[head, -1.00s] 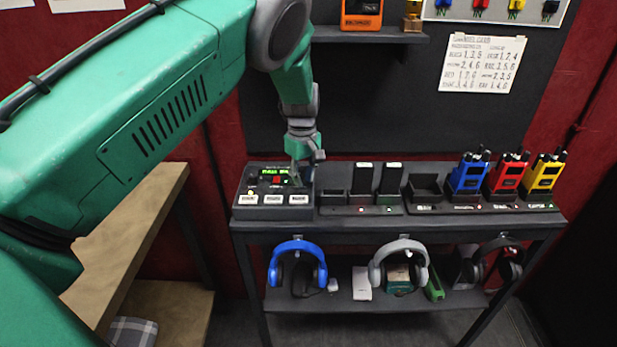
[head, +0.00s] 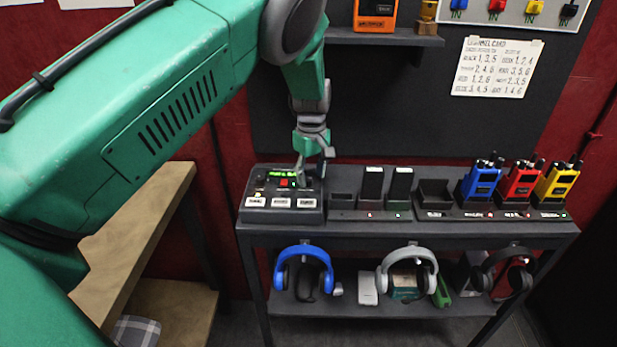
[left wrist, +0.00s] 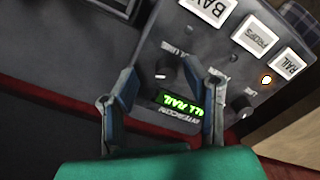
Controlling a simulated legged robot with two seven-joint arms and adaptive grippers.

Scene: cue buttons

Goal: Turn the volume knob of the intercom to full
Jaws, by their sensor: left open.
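The intercom (head: 283,217) is a dark box at the left end of the black table, with a green display (head: 281,174), a red patch and a row of white buttons. My left gripper (head: 312,178) points down over its back right part, jaws open. In the left wrist view, the intercom (left wrist: 215,60) appears turned around. Its volume knob (left wrist: 165,67), beside a partly covered label, shows between the open fingertips of my left gripper (left wrist: 163,75). I cannot tell whether the fingers touch the knob. A second knob (left wrist: 240,104) lies outside the right finger. My right gripper is not in view.
Right of the intercom stand charging docks and blue (head: 478,180), red (head: 520,182) and yellow (head: 557,182) radios. Headphones hang below the table edge, including a blue pair (head: 303,254). A shelf (head: 385,38) is on the wall behind. A wooden bench (head: 130,245) stands at left.

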